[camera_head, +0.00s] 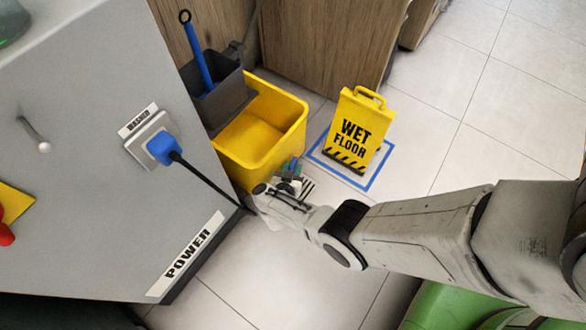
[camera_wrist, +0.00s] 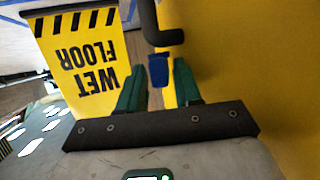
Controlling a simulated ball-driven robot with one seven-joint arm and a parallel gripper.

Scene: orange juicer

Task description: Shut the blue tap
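The blue tap (camera_wrist: 158,70) shows in the wrist view as a small blue piece just below the end of a dark bent pipe (camera_wrist: 152,25). It is by the side of the yellow mop bucket (camera_head: 262,125). My gripper (camera_wrist: 158,78) has its two green fingers apart, one on each side of the tap, with a gap on both sides. In the head view my gripper (camera_head: 290,172) is low by the bucket's near right corner. The tap is too small there to tell apart from the fingertips.
A yellow wet floor sign (camera_head: 356,130) stands inside a blue floor outline (camera_head: 373,183) right of the bucket, and close by in the wrist view (camera_wrist: 80,60). A grey machine (camera_head: 90,110) with a blue plug (camera_head: 163,148) and black cord stands left. Tiled floor is clear at right.

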